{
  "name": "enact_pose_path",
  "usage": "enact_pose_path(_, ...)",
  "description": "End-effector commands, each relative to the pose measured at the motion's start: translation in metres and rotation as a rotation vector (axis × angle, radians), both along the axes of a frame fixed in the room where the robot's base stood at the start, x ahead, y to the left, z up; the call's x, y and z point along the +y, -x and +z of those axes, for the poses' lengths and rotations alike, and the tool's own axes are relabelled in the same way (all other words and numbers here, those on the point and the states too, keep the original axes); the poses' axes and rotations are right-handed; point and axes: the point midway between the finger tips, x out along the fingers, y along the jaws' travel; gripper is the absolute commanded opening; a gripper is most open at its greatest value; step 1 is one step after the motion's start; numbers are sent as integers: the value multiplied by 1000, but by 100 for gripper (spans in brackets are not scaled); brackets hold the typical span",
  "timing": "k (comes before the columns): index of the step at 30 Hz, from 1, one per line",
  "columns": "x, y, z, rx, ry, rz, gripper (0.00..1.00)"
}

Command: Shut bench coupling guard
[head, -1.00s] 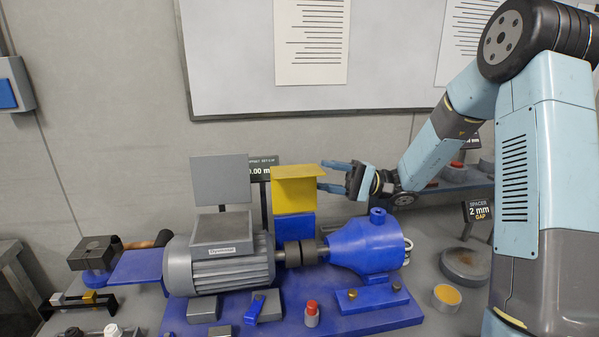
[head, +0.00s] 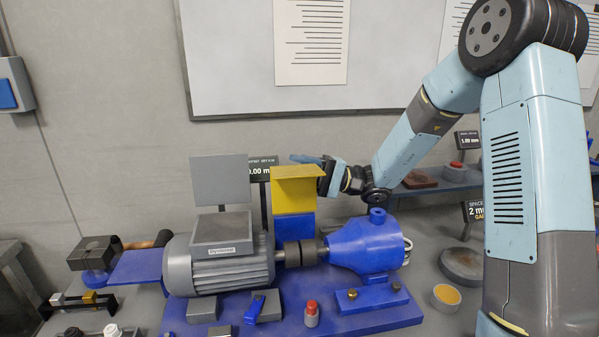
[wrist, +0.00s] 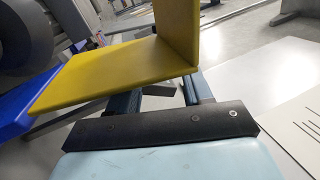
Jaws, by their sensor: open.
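The yellow coupling guard (head: 294,194), an angled plate with a top flange, stands raised on a blue block (head: 294,228) behind the dark shaft coupling (head: 300,253). The coupling is uncovered. My gripper (head: 312,165) is open at the guard's upper right, partly hidden behind it; one blue finger shows above the flange. In the wrist view the yellow guard (wrist: 120,72) lies just beyond my gripper (wrist: 160,92) and hides the fingertips. I cannot tell whether they touch it.
A grey motor (head: 222,268) stands left of the coupling, a blue housing (head: 365,245) right. A grey panel (head: 220,180) stands up behind the motor. A red-topped button (head: 312,312) is in front. A whiteboard (head: 400,60) hangs behind.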

Motion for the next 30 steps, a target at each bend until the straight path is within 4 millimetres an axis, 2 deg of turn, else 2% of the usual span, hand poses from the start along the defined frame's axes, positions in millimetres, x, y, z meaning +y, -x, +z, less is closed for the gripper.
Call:
enact_pose_path(2,0,0,0,0,0,-1,50)
enact_pose_path(18,-1,0,-1,0,1,-1,0)
enact_pose_path(30,0,1,-2,1,3,1,0)
